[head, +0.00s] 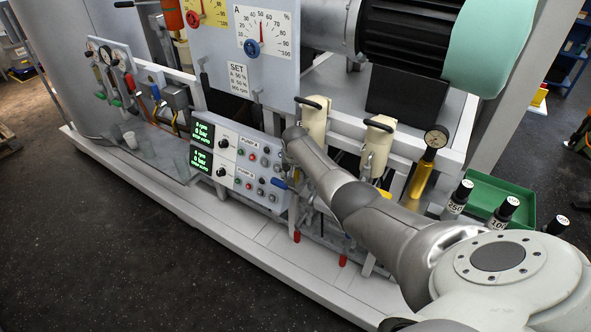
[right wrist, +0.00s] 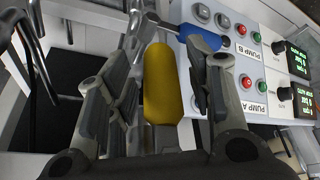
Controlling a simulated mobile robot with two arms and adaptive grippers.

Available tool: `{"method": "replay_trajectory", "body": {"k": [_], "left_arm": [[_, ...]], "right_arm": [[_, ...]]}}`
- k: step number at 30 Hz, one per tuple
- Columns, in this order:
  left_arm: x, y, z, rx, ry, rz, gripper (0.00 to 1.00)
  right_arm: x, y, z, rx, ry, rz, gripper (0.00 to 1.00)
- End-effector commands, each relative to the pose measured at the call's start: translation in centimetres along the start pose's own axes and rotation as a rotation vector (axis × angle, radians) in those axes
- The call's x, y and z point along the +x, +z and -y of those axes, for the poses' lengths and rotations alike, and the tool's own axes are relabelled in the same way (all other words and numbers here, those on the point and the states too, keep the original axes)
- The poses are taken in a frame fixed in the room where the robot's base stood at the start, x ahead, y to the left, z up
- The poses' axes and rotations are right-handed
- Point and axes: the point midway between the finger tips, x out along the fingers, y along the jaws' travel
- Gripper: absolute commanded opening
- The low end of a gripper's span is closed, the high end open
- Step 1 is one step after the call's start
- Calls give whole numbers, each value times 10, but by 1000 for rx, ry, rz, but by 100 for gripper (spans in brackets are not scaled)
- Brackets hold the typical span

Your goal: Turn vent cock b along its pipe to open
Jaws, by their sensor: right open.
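A blue lever handle (head: 279,184) sticks out beside the lower right of the pump control box in the head view. In the right wrist view a blue handle (right wrist: 201,38) lies near the fingertip on the right side, next to the control box; I cannot tell whether they touch. No label marks either as vent cock b. My right gripper (right wrist: 168,48) is open, with its fingers spread either side of a yellow cylinder (right wrist: 162,85). In the head view my right arm hides most of this gripper. My left gripper is not in view.
The control box (head: 238,165) with its buttons and screens stands close by the gripper. Two cream housings with black handles (head: 313,122) stand behind my arm. Red-tipped levers (head: 343,260) hang below. A gauge on a yellow body (head: 421,175) and a green tray (head: 490,197) are at right.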

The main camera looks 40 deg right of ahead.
Motion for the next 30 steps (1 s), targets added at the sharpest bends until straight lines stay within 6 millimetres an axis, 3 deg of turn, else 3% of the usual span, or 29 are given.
{"method": "replay_trajectory", "body": {"k": [13, 30], "left_arm": [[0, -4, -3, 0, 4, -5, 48], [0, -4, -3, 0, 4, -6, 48]], "right_arm": [[-30, 1, 0, -1, -1, -1, 48], [-101, 0, 0, 0, 0, -1, 48]]}}
